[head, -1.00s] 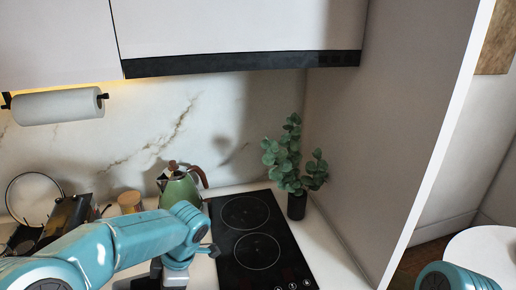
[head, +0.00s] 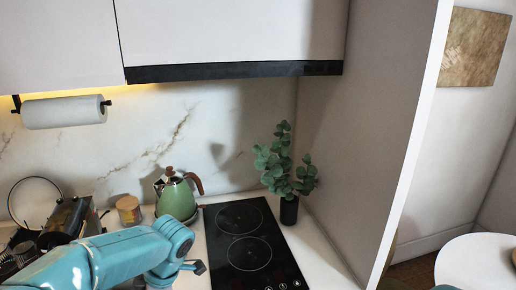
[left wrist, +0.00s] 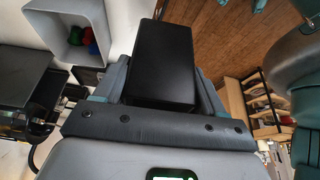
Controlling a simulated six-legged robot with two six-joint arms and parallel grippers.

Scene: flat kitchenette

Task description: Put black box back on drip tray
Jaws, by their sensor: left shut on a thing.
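A plain black box (left wrist: 163,58) fills the upper middle of the left wrist view. My left gripper (left wrist: 163,88) is shut on it, with a grey finger along each side. In the head view my left arm comes in from the lower left and bends down near the hob, and the box is hidden there. I cannot make out a drip tray for certain. A dark metallic appliance (head: 66,218) stands at the far left of the counter, partly behind my arm. My right gripper is not in view.
A green kettle (head: 176,197) and a wooden-lidded jar (head: 129,210) stand behind my arm. A black hob (head: 245,245) lies to the right, with a potted plant (head: 289,208) beside it. A paper roll (head: 64,111) hangs under the cupboard. A white round table (head: 485,258) is at far right.

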